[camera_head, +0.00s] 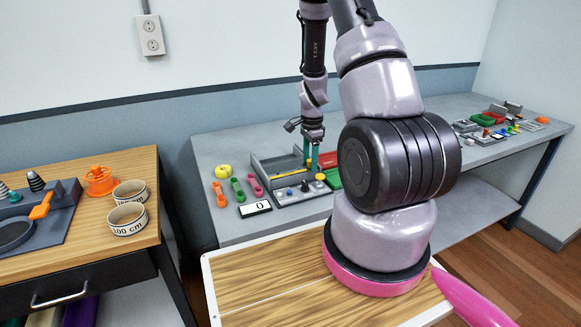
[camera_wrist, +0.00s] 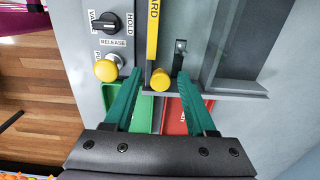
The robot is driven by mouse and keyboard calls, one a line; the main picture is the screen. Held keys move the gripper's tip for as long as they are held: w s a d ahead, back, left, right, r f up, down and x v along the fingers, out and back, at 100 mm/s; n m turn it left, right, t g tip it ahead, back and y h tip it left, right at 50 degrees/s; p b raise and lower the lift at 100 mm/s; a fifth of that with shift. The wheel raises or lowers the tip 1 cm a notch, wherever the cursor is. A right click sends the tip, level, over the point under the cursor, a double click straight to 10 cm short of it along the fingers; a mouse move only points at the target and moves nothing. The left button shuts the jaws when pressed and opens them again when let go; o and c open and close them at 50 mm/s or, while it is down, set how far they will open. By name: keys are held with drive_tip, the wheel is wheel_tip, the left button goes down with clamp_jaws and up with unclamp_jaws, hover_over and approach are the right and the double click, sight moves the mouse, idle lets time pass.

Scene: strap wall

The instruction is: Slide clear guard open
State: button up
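A grey device (camera_head: 290,193) with a control panel stands on the grey table. In the wrist view, a yellow strip (camera_wrist: 152,30) ending in the letters "ARD" runs down to a round yellow knob (camera_wrist: 160,80). The clear pane of the guard itself cannot be made out. My gripper (camera_wrist: 160,74) has two teal fingers, spread apart, one on each side of the yellow knob, with visible gaps. In the head view my gripper (camera_head: 311,152) points down over the device's back right part. Whether the fingertips are level with the knob is unclear.
Beside the strip are a second yellow button (camera_wrist: 106,69) and a black rotary knob (camera_wrist: 105,22) marked "HOLD". A black switch (camera_wrist: 180,50) is right of the strip. Green (camera_wrist: 142,112) and red (camera_wrist: 174,116) trays lie under my fingers. A grey wall (camera_wrist: 235,86) stands at right.

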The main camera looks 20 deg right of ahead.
drive_tip(key=shift+s+f, duration=0.35)
drive_tip(key=shift+s, duration=0.1)
drive_tip(key=c, duration=0.6)
drive_tip(key=shift+w, duration=0.1)
drive_tip(key=shift+c, duration=0.2)
drive_tip(key=shift+w+a, duration=0.15)
drive_tip(key=shift+w, duration=2.25)
drive_tip(key=shift+w+a, duration=0.1)
drive_tip(key=shift+w, duration=2.25)
drive_tip(key=o, duration=0.6)
drive_tip(key=shift+c, duration=0.2)
drive_tip(key=shift+w+r, duration=0.2)
drive_tip(key=shift+r, duration=0.35)
drive_tip(key=shift+w+d+r, duration=0.1)
drive_tip(key=shift+w+r, duration=0.05)
drive_tip(key=shift+r, duration=2.4)
